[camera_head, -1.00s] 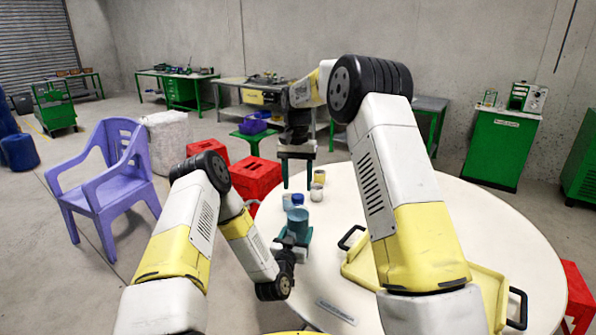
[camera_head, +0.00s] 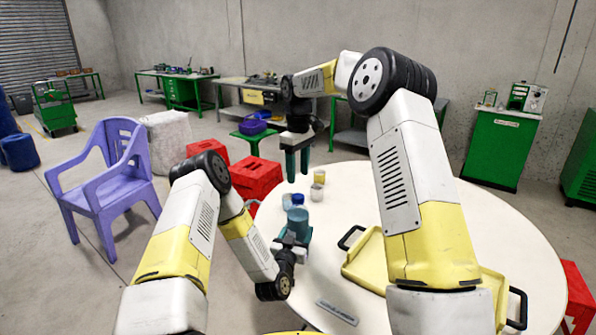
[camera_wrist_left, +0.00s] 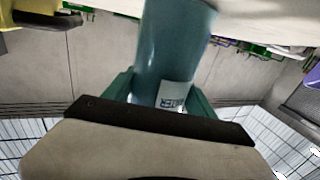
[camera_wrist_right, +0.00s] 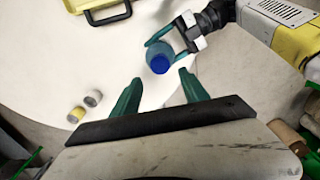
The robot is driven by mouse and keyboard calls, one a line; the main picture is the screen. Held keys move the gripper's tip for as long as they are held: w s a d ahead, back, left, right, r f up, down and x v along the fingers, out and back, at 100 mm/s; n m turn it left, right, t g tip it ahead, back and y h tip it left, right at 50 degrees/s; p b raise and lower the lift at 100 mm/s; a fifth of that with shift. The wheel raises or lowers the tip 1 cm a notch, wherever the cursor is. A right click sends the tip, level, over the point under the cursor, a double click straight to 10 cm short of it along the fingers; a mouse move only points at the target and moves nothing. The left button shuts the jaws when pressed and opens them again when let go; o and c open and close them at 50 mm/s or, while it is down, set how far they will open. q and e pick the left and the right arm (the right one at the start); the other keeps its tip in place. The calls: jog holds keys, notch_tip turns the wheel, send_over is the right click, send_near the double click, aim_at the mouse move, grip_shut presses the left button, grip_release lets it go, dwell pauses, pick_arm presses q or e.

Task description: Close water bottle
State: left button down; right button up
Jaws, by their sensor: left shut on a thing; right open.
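A teal bottle (camera_head: 298,222) stands upright near the table's left edge, and its label shows in the left wrist view (camera_wrist_left: 175,95). A blue cap (camera_wrist_right: 160,64) shows at the bottle's top in the right wrist view and just above it in the head view (camera_head: 298,200). I cannot tell whether it is tightened. My left gripper (camera_head: 294,241) is shut around the bottle's lower part. My right gripper (camera_head: 298,176) is open and empty, pointing down above and behind the bottle. In the right wrist view its fingertips (camera_wrist_right: 155,90) are apart from the cap.
A pale blue object (camera_head: 287,202) shows beside the cap. A yellow container (camera_head: 319,176) and a grey one (camera_head: 316,192) stand behind the bottle. A yellow tray (camera_head: 362,262) with black handles lies on the round white table (camera_head: 510,225). The table's right side is clear.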

aim_at(298, 196)
jog(key=shift+f, duration=4)
grip_shut()
jog(key=shift+m, duration=0.9)
jog(key=shift+o, duration=0.9)
grip_release()
